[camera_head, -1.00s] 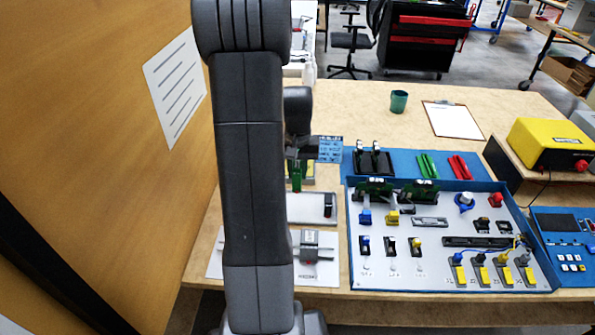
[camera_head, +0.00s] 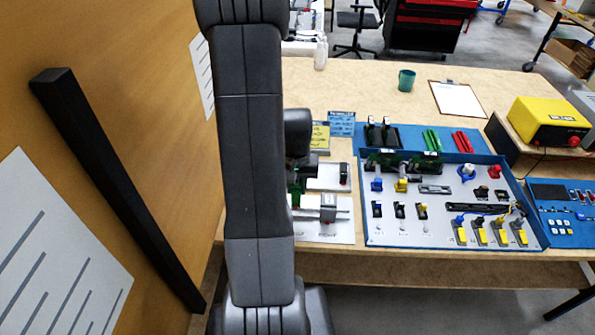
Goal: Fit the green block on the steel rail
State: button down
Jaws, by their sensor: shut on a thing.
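My gripper (camera_head: 298,182) is at the right edge of my arm, pointing down and shut on the green block (camera_head: 295,200). Only a small part of the block shows; my arm link hides the rest. The steel rail (camera_head: 342,214) runs across a white plate (camera_head: 335,235) at the table's front left, with a grey block (camera_head: 327,208) on it. The rail's left part is hidden behind my arm. The green block appears just above or beside the rail's visible left end; I cannot tell whether they touch.
A white tray (camera_head: 322,184) with a dark part lies behind the rail. A blue-framed panel (camera_head: 455,238) with switches and connectors stands to the right. Yellow and blue cards (camera_head: 341,124) stand farther back. A wooden wall (camera_head: 130,70) rises close on the left.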

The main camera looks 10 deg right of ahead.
jog(key=shift+s+f, duration=0.1)
jog(key=shift+f, duration=0.1)
jog(key=shift+f+b, duration=0.5)
jog(key=shift+f, duration=0.05)
jog(key=shift+f+b, duration=1.05)
jog(key=shift+f, duration=0.5)
jog(key=shift+f, duration=0.1)
jog(key=shift+f+b, duration=0.55)
jog(key=shift+f+b, duration=0.5)
jog(key=c, duration=0.8)
grip_release()
